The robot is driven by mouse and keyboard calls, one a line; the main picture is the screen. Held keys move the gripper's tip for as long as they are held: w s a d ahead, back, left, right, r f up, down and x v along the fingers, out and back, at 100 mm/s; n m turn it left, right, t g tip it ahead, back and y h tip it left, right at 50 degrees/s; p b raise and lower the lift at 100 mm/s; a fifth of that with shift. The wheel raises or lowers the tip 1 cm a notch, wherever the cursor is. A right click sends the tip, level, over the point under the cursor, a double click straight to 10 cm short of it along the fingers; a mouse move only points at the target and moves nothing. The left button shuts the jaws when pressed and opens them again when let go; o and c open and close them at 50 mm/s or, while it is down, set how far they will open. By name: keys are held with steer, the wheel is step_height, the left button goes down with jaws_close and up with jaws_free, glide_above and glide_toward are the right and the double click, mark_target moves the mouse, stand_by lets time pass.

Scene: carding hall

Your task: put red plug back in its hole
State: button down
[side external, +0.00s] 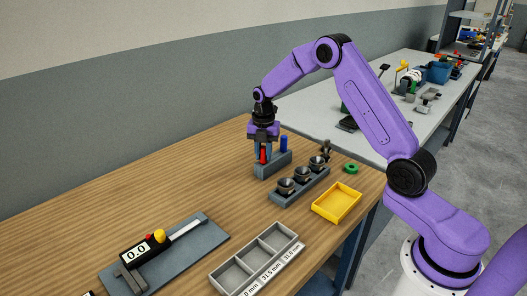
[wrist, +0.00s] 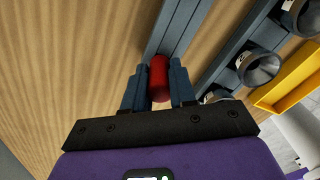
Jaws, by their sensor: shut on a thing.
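My gripper (side external: 263,151) is shut on the red plug (side external: 263,157), above the left end of a grey block (side external: 272,170). In the wrist view the red plug (wrist: 158,76) sits between the two fingers of my gripper (wrist: 158,88), and the grey block (wrist: 186,18) runs away beyond it. A blue plug (side external: 284,143) stands upright at the block's other end. The red plug's lower end and its hole are hidden, so I cannot tell whether it is in the hole or just above it.
A grey rack with several dark metal cups (side external: 302,174) stands close beside the block. The wooden table is clear to the left.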

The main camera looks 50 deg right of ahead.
steer(key=c, duration=0.9)
jaws_free()
steer(key=shift+f, duration=0.1)
step_height(320, 180, up, 13)
steer(key=s+a+r+m, duration=0.2)
steer(key=s+a+m, duration=0.1)
steer(key=s+a, duration=0.5)
steer(key=s+a+m, duration=0.3)
steer(key=s+a, duration=0.4)
steer(key=s, duration=0.3)
steer(key=s+d+f+m, duration=0.1)
steer(key=s+m, duration=0.1)
steer(key=s, duration=0.5)
steer(key=s+f+m, duration=0.1)
steer(key=s+m, duration=0.1)
steer(key=s, duration=0.5)
steer(key=s+d+f+m, duration=0.1)
steer(key=s+m, duration=0.1)
steer(key=s, duration=0.6)
steer(key=shift+s+d, duration=0.1)
steer(key=shift+d, duration=0.25)
